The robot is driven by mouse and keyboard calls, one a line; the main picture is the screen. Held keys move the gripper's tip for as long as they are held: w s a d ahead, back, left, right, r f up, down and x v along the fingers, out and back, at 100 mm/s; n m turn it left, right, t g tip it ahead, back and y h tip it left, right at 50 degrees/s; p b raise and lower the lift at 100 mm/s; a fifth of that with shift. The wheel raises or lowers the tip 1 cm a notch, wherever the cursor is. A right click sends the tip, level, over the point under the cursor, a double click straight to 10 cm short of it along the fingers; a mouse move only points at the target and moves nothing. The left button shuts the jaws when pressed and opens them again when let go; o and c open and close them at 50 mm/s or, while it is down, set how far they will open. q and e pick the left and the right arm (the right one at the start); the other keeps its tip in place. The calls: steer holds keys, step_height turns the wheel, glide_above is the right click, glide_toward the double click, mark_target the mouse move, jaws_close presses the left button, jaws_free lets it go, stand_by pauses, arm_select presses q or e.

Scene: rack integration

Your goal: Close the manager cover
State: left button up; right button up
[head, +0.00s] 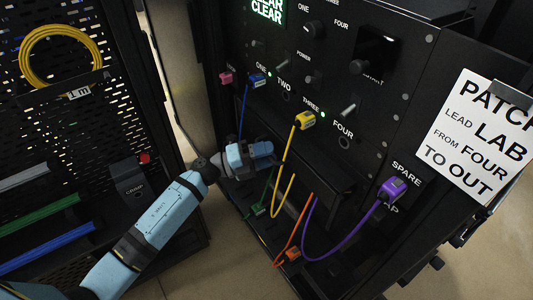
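My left gripper (267,152) is at the front of the black rack, just below the row of numbered ports and next to the yellow cable. Whether its fingers are open or shut does not show. A dark ledge (325,183) runs to the right of the gripper, below the ports. It looks like part of the cable manager, but its cover is hard to tell apart from the black rack. Blue (243,108), yellow (284,185) and purple (343,246) cables hang in front of this area. My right gripper is not in view.
A green plug (258,210) and an orange plug (292,254) sit low on the rack. A paper note (480,137) is clipped at the right. A perforated panel (60,105) with a coiled yellow cable (62,55) stands at the left. Bare floor shows between them.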

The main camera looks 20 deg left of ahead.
arm_select(q)
steer(key=b+v, duration=0.1)
steer(key=v, duration=1.2)
steer(key=shift+s+a+f+b, duration=0.2)
steer(key=shift+a+b, duration=0.1)
steer(key=shift+a, duration=0.05)
steer(key=shift+s, duration=0.1)
